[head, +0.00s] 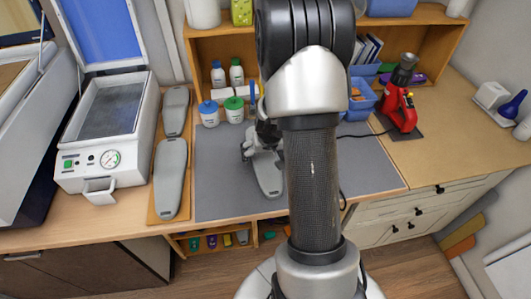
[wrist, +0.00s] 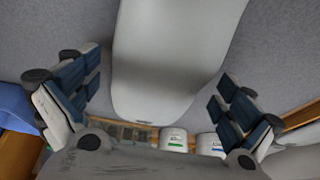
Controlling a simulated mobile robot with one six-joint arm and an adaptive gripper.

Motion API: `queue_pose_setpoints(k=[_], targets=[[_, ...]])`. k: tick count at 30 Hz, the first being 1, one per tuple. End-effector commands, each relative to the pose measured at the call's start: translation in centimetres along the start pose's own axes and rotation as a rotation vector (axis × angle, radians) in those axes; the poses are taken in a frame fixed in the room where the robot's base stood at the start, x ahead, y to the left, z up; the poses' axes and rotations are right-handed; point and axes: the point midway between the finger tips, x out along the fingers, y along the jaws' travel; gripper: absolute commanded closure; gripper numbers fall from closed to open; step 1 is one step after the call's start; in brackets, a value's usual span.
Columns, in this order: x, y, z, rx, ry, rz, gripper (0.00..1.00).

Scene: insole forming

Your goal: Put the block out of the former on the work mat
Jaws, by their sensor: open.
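A grey sole-shaped block (head: 268,176) appears to lie flat on the grey work mat (head: 225,170), close to my forearm. My gripper (head: 262,140) is over its far end, and my arm hides part of the block. In the wrist view the block (wrist: 170,55) extends between the two spread fingers of my gripper (wrist: 155,90), with a gap on each side. The former (head: 105,130) is a white machine at the left with its lid up. Its dark bed shows no block.
Two more grey blocks (head: 170,175) lie on a wooden board between former and mat. Bottles and white jars (head: 209,113) stand at the mat's back edge. Blue bins (head: 360,105) and a red device (head: 402,110) stand to the right. The mat's left part is clear.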

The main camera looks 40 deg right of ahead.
Motion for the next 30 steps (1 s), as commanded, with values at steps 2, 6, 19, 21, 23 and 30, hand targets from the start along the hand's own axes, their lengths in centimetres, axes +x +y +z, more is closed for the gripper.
queue_pose_setpoints(k=[2, 6, 19, 21, 23, 30], targets=[[0.0, 0.0, 0.0, 0.0, 0.0, 0.0, 0.0], [0.0, 0.0, 0.0, 0.0, 0.0, 0.0, 0.0], [-7.1, 0.0, -0.4, -0.001, 0.002, 0.0, 0.0], [-8.6, 0.0, -0.4, -0.001, 0.002, 0.0, 0.0], [-9.7, 0.0, -0.4, 0.0, 0.003, 0.0, 0.0], [-12.2, -0.1, -0.2, -0.001, 0.001, -0.001, 0.0]])
